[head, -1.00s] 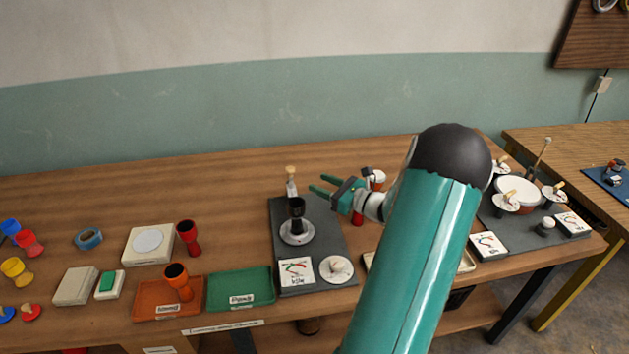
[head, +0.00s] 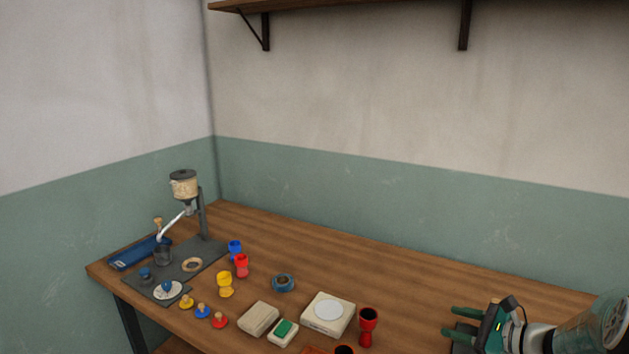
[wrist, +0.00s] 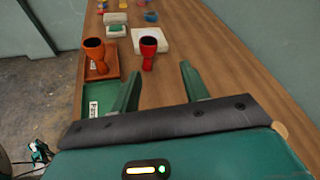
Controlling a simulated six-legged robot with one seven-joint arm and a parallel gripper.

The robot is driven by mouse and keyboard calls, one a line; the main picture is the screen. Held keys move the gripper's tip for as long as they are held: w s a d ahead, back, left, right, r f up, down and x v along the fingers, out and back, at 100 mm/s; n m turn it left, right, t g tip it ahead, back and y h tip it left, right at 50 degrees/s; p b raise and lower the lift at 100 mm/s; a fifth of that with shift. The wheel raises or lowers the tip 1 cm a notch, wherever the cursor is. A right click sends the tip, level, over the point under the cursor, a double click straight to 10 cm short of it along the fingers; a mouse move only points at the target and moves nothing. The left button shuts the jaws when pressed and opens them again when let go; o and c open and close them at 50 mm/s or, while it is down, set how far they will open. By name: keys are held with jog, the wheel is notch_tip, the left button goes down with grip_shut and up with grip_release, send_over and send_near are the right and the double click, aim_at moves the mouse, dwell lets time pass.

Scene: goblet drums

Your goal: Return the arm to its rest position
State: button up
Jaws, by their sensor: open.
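My gripper (head: 462,322) is at the lower right of the head view, its green fingers apart and pointing left over the workbench (head: 400,278). Nothing is between the fingers. In the wrist view my gripper (wrist: 160,85) also shows spread and empty. A red goblet drum (head: 367,326) stands on the bench left of the fingertips, apart from them; it also shows in the wrist view (wrist: 148,52).
A white scale (head: 328,314) and a blue tape roll (head: 283,283) lie left of the red drum. Small yellow, red and blue goblets stand near a dispenser stand (head: 203,215) in the far corner. A shelf (head: 360,5) hangs above. The bench's back strip is clear.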

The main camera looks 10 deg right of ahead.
jog(key=s+a+r+n+g, duration=0.1)
jog(key=s+a+n+g, duration=0.1)
jog(key=a+n, duration=0.35)
jog(key=s+a+r+n+g+h, duration=0.1)
jog(key=a+r+n+g, duration=0.15)
jog(key=a, duration=0.55)
jog(key=s+a+n+g, duration=0.2)
jog(key=a+n+g, duration=0.15)
jog(key=a, duration=0.25)
jog(key=s+a+r+n+h, duration=0.3)
jog(key=s+n, duration=0.2)
jog(key=n, duration=0.2)
jog(key=s+a+r+n+t+h, duration=0.1)
jog(key=s+a+r+n+h, duration=0.2)
jog(key=s+n, duration=0.3)
jog(key=shift+s+a+n+t+h, duration=0.3)
jog(key=shift+a+n, duration=0.25)
jog(key=shift+a, duration=0.15)
